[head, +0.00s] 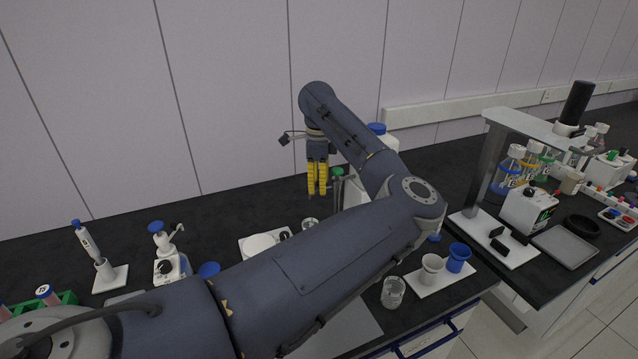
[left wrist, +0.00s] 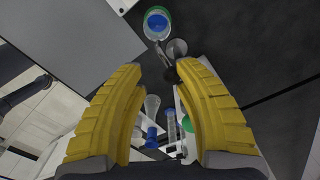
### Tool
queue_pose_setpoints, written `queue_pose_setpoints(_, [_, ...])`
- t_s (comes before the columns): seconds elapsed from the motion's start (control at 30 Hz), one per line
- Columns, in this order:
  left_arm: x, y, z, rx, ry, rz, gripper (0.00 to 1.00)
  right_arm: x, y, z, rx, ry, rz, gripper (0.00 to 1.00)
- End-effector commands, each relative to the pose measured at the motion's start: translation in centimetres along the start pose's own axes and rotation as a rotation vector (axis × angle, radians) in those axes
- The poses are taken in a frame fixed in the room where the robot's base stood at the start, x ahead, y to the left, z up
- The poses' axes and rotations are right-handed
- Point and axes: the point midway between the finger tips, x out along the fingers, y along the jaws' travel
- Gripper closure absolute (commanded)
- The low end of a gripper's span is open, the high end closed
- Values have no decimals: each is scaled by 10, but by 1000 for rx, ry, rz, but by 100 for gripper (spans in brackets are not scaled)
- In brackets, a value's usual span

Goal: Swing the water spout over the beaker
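My left gripper (head: 318,190) hangs fingers down near the back of the bench, with yellow ribbed fingers. In the left wrist view its fingertips (left wrist: 163,68) are apart, with nothing held between them. A white container with a blue cap (head: 377,128) stands behind my arm, mostly hidden. I cannot clearly make out the water spout. A small metallic round part (left wrist: 176,47) lies beyond the fingertips in the left wrist view, beside a round blue-and-green top (left wrist: 157,22). A clear glass beaker (head: 393,292) stands at the front of the bench. A second glass vessel (head: 310,223) is partly hidden by my arm. My right gripper is not in view.
A white tray with a white cup (head: 431,270) and a blue cup (head: 458,257) stands right of the beaker. A green-topped item (head: 338,171) is close beside my left gripper. A blue-topped dispenser (head: 157,228) stands at left. Dark bench behind it is clear.

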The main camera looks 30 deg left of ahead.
Motion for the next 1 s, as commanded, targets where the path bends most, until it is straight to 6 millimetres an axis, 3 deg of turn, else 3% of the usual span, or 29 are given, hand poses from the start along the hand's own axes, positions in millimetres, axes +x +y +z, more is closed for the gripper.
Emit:
queue_pose_setpoints(0.5, [-2,-5,0,0,0,0,69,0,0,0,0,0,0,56])
queue_pose_setpoints(1.0, [-49,-5,0,0,1,-1,69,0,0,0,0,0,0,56])
